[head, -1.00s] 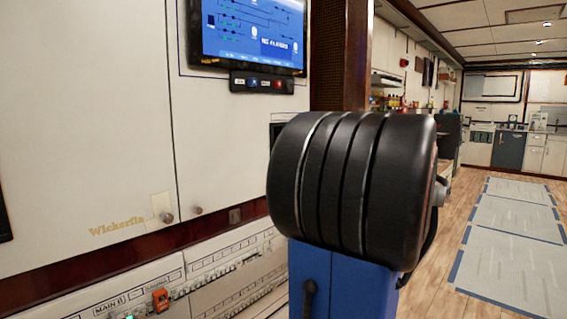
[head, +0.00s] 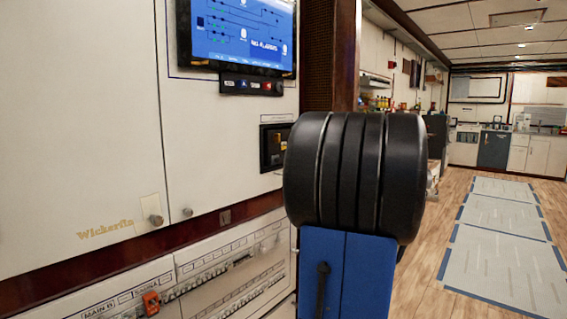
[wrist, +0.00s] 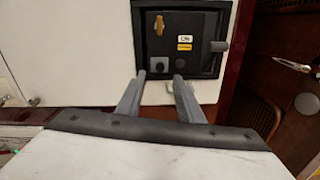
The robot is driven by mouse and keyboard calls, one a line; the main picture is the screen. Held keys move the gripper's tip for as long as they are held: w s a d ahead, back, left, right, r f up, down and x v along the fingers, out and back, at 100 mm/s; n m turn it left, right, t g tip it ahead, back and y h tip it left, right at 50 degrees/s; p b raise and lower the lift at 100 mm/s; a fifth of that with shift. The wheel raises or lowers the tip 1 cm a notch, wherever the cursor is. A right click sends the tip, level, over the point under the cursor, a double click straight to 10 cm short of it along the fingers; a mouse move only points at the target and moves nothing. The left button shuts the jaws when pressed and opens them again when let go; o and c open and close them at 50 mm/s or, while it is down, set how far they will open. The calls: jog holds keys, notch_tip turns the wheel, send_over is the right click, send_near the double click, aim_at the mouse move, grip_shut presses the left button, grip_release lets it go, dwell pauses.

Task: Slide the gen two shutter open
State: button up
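A black recessed box (wrist: 205,22) sits in the white wall panel in the wrist view. It holds a yellow key-like piece (wrist: 160,25), small white and yellow labels, a dark round knob (wrist: 157,65) and a grey lever or handle (wrist: 219,46) at its right. The same box (head: 273,148) shows in the head view, partly hidden by my arm. I cannot tell which part is the gen two shutter; the labels are too small to read. My gripper (wrist: 160,76) is open and empty, its fingertips just below the box in the picture; contact cannot be judged.
A screen (head: 240,32) with a button strip (head: 250,86) is on the wall above. Breaker rows (head: 225,265) run along the lower wall, with an orange piece (head: 151,302) at left. Wooden floor with grey mats (head: 495,235) lies open at right. A dark brown panel (wrist: 268,70) stands right of the box.

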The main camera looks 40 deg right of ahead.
aim_at(278, 160)
jog(key=w, duration=0.7)
jog(key=shift+w+a, duration=0.2)
jog(key=shift+w, duration=0.1)
grip_shut()
